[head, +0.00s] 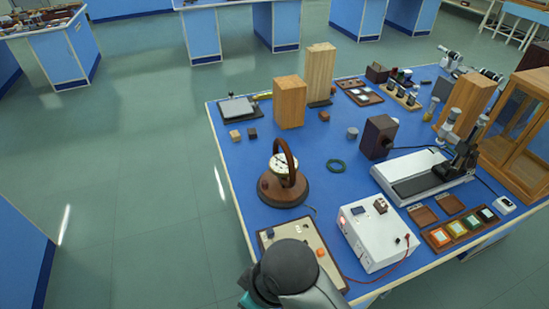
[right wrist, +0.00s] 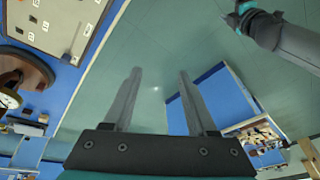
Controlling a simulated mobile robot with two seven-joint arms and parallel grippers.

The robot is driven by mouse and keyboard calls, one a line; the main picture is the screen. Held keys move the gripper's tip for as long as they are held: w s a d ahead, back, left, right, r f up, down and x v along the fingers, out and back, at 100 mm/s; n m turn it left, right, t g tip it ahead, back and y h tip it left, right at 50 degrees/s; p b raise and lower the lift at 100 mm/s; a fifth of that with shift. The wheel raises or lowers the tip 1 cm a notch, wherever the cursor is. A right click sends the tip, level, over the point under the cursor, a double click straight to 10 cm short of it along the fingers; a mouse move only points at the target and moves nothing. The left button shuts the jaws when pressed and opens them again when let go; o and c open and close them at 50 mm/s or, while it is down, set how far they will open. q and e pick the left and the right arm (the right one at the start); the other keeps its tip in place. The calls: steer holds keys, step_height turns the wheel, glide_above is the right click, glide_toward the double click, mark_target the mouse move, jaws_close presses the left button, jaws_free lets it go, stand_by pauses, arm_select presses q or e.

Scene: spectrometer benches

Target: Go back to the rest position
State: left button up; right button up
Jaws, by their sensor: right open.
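In the right wrist view my right gripper (right wrist: 159,72) is open, its two dark fingers apart with nothing between them. Floor and part of a blue bench lie beyond them. Part of a grey arm of mine with a teal part shows at the upper right of that view, but I see no left gripper fingers. In the head view a dark arm link of mine covers the bench's near edge, and no gripper fingers show there.
The blue bench (head: 300,140) holds a wooden-based dial instrument (head: 283,188), a cream control panel (head: 318,262), a white box (head: 368,240) with a red lead, wooden blocks (head: 289,102) and a glass-fronted cabinet (head: 520,125). Open floor (head: 120,170) lies to the left.

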steer(key=s+d+m+t+h, duration=0.3)
steer(key=d+m, duration=0.6)
steer(key=d, duration=1.2)
step_height(320, 180, down, 30)
steer(key=s+g+b, duration=0.2)
steer(key=b, duration=0.7)
steer(key=s+f+b, duration=0.3)
steer(key=s+f, duration=0.2)
steer(key=f, duration=0.3)
steer(key=s+d+f+b, duration=0.1)
steer(key=s+f+b, duration=0.2)
steer(key=s+f, duration=0.2)
steer(key=s+d+f+g+b, duration=0.1)
steer(key=s+f+b, duration=0.2)
steer(key=f, duration=0.8)
steer(key=s, duration=0.2)
steer(key=shift+s+d+f+b, duration=0.15)
steer(key=shift+s+f+b, duration=0.15)
steer(key=shift+f+b, duration=0.1)
